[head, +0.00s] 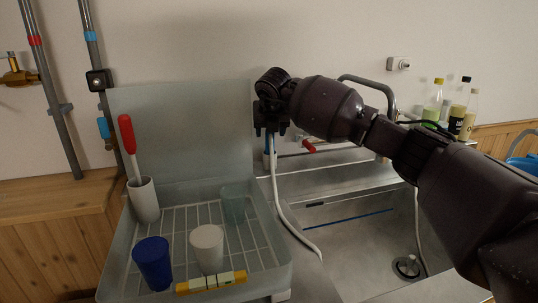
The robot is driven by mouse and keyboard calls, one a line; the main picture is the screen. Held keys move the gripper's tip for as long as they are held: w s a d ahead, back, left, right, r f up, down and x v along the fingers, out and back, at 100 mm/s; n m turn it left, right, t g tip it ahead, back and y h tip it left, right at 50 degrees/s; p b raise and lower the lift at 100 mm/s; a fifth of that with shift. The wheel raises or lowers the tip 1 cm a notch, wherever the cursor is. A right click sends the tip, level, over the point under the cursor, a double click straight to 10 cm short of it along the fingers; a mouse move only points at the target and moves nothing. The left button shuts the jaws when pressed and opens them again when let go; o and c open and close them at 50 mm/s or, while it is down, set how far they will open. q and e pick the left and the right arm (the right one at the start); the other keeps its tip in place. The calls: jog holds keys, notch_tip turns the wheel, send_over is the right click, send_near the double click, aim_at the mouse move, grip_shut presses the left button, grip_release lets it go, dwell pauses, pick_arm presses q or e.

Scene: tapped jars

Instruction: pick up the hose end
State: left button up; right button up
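A white hose (276,190) rises from the sink basin to just under my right gripper (271,130). The gripper points down in front of the wall, behind the dish rack's right side. Its dark fingers sit on either side of the hose's upper end. The hose end itself is hidden at the gripper, and I cannot tell whether the fingers are closed on it. A small blue part (267,158) shows beside the hose just below the fingers. My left gripper is not in view.
A dish rack (282,282) at the left holds a blue cup (152,263), a white cup (207,248) and a red-handled brush (127,135). The steel sink (350,240) and grey faucet (372,83) lie at the right. Bottles (468,120) stand behind my arm.

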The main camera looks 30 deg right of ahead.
jog(key=x, duration=0.3)
jog(key=shift+f, duration=0.1)
jog(key=shift+s+r, duration=0.1)
jog(key=shift+r, duration=0.1)
grip_shut()
